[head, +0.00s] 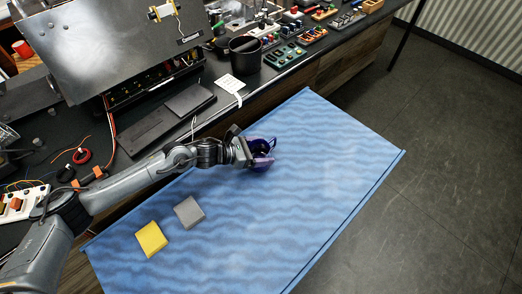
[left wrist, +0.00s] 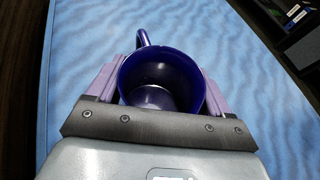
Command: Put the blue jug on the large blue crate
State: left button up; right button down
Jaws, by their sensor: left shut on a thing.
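The blue jug (head: 262,148) is small and dark blue, with a handle. It is at my left gripper (head: 258,151) over the large blue crate (head: 330,150), near the crate's back edge. In the left wrist view the jug (left wrist: 160,80) sits between the two purple fingers of my left gripper (left wrist: 160,92), open mouth facing the camera and handle at upper left. The gripper is shut on it. The crate's wavy blue top (left wrist: 90,30) shows beyond the jug. I cannot tell whether the jug's base touches the crate. My right gripper is not in view.
A yellow block (head: 151,239) and a grey block (head: 189,212) lie on the crate, left of the jug. A workbench behind holds a metal brewer casing (head: 120,45), a black cup (head: 244,52) and several tools. The crate's right half is clear.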

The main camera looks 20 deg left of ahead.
pick_arm(q)
jog(key=shift+w, duration=0.1)
jog(key=shift+f, duration=0.1)
jog(key=o, duration=1.1)
jog(key=shift+r, duration=0.2)
jog(key=v, duration=1.2)
jog(key=shift+a+p, duration=0.1)
jog(key=shift+p, duration=0.3)
